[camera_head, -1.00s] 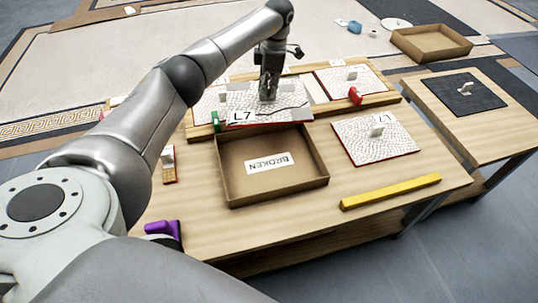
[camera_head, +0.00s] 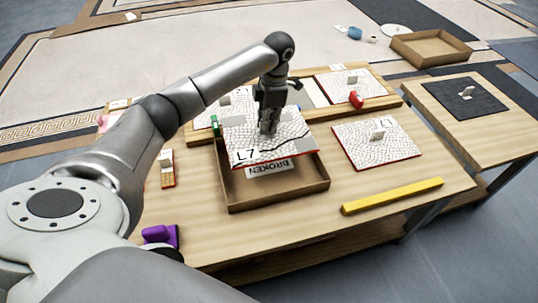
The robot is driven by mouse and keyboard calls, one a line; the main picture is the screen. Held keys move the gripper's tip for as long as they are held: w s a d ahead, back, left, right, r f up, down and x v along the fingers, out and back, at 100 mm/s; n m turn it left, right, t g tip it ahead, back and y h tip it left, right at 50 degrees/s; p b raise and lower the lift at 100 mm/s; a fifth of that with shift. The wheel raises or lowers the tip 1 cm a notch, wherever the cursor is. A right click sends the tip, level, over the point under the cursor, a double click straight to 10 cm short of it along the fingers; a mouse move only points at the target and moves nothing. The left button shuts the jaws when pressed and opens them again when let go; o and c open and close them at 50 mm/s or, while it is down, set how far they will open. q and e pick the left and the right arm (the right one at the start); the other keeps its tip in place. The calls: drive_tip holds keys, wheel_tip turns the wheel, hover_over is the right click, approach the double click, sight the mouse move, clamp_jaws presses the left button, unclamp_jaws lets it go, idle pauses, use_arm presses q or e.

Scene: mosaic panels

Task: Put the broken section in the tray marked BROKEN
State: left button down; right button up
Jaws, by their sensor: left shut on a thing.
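My left gripper (camera_head: 268,122) is shut on a mosaic panel marked L7 (camera_head: 247,147), at the panel's top. The panel is white with a dark crooked line across it, grey patches and a red edge. It is above the back part of the brown cardboard tray marked BROKEN (camera_head: 318,187) and hides part of the tray and its label. I cannot tell whether the panel touches the tray's rim. My right gripper is not in view.
Another mosaic panel (camera_head: 396,147) with a small grip lies right of the tray. A yellow bar (camera_head: 392,195) lies in front. An empty cardboard tray (camera_head: 430,47) is farther back.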

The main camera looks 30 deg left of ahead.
sight(269, 143)
use_arm(q)
drive_tip(key=s+f, duration=0.1)
drive_tip(key=d+f, duration=0.1)
drive_tip(key=s+d+f, duration=0.1)
drive_tip(key=f, duration=0.1)
drive_tip(key=shift+s+f, duration=0.1)
drive_tip(key=shift+s, duration=0.25)
drive_tip(key=shift+s+d+f, duration=0.25)
drive_tip(key=shift+f, duration=0.15)
drive_tip(key=f, duration=0.2)
drive_tip(key=f+b, duration=0.1)
drive_tip(key=shift+s+d, duration=0.35)
drive_tip(key=shift+a+f, duration=0.1)
drive_tip(key=shift+f, duration=0.3)
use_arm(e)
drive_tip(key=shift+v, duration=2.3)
use_arm(q)
drive_tip(key=shift+f, duration=0.1)
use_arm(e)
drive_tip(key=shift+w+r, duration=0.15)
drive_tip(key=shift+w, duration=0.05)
use_arm(q)
drive_tip(key=c, duration=1.5)
unclamp_jaws()
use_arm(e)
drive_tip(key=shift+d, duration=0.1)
